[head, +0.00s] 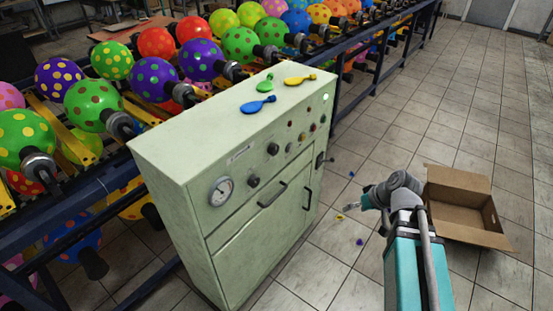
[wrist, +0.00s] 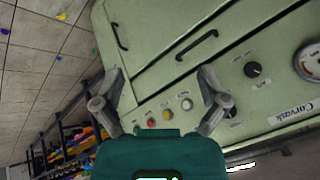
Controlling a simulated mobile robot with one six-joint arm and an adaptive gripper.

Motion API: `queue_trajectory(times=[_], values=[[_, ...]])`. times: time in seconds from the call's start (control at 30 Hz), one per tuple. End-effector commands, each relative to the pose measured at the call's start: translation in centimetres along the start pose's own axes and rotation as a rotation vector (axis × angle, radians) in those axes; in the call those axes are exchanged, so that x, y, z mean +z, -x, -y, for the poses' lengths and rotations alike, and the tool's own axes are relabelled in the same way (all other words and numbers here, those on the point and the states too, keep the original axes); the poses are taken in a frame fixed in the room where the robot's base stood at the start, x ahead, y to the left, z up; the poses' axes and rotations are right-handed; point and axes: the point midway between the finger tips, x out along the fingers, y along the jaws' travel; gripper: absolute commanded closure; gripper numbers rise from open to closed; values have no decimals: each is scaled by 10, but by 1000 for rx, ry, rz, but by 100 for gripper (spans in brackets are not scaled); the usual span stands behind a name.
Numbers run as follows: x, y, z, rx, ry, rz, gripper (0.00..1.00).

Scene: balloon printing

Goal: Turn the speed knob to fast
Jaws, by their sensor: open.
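The pale green cabinet has two black knobs on its front panel in the head view, an upper one (head: 272,149) and a lower one (head: 253,181) near the gauge. Labels are too small to tell which is the speed knob or where it points. In the wrist view one black knob (wrist: 253,69) shows clear, right of my gripper; the other (wrist: 232,113) is partly hidden behind the right finger. My gripper (wrist: 160,82) is open and empty, its fingers apart in front of the cabinet. In the head view my gripper (head: 352,206) is small, right of the cabinet, apart from it.
A round gauge (head: 221,191), door handles (head: 272,195) and small coloured buttons (wrist: 166,115) are on the cabinet front. Flat balloons (head: 258,104) lie on top. Racks of dotted balloons (head: 202,60) stand behind. An open cardboard box (head: 465,205) is on the floor at right.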

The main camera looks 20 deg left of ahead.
Motion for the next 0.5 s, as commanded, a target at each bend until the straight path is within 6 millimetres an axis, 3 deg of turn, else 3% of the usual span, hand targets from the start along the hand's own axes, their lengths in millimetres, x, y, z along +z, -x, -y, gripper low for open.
queue_trajectory(times=[0.03, 0.2, 0.5], values=[[-8, -14, 5, -41, 53, -45, 7], [-42, -35, 32, -170, 234, -226, 7], [-97, -51, 72, -305, 487, -589, 7]])
